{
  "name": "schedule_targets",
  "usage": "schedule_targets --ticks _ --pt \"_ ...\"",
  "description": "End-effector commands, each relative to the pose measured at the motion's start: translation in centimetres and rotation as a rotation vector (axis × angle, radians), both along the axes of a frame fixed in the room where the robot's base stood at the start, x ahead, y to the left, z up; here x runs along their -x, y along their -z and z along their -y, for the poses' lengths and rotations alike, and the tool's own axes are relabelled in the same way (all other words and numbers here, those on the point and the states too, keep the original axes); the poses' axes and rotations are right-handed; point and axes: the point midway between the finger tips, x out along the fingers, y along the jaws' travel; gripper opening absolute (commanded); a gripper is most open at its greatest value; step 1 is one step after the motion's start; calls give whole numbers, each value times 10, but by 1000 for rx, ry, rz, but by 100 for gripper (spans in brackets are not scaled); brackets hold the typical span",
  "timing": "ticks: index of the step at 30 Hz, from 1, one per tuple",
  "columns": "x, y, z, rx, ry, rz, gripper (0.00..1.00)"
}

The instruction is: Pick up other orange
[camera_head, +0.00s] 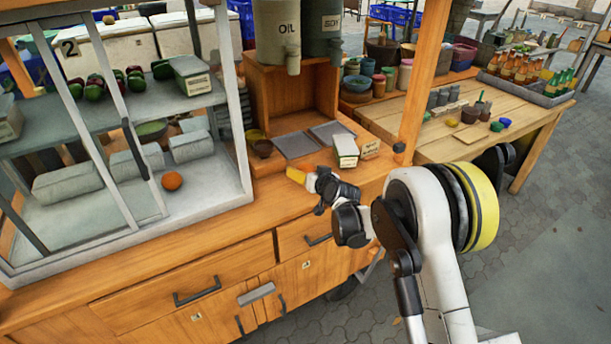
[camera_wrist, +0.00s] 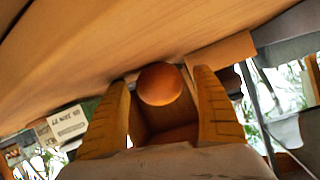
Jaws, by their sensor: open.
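An orange (camera_head: 172,181) lies on the light floor of the glass-sided display case, near its front right. My gripper (camera_head: 296,175) is outside the case, low over the wooden counter, with its yellow fingers pointing left. In the wrist view, a round orange-brown thing (camera_wrist: 159,84), apparently an orange, sits between the tips of my open gripper (camera_wrist: 162,95). The fingers stand apart on both sides of it, and I cannot tell whether either touches it. In the head view this second round thing does not show and may be hidden by the fingers.
The wooden counter (camera_head: 205,240) has free room in front of the case. A labelled container (camera_head: 345,150) stands right behind my gripper, beside flat grey plates (camera_head: 296,145) and a small brown bowl (camera_head: 262,148). A wooden post (camera_head: 425,75) rises near my arm.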

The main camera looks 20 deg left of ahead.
Motion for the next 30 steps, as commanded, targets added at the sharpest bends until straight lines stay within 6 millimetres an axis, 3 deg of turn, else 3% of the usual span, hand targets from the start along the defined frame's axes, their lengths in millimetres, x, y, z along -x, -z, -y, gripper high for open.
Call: schedule_targets --ticks 5,11,12,23,30 --pt "0 -1 0 0 0 0 78" --pt "0 -1 0 0 0 0 20" --pt "0 -1 0 0 0 0 18" --pt "0 -7 0 0 0 0 18" --pt "0 -43 0 0 0 0 18"
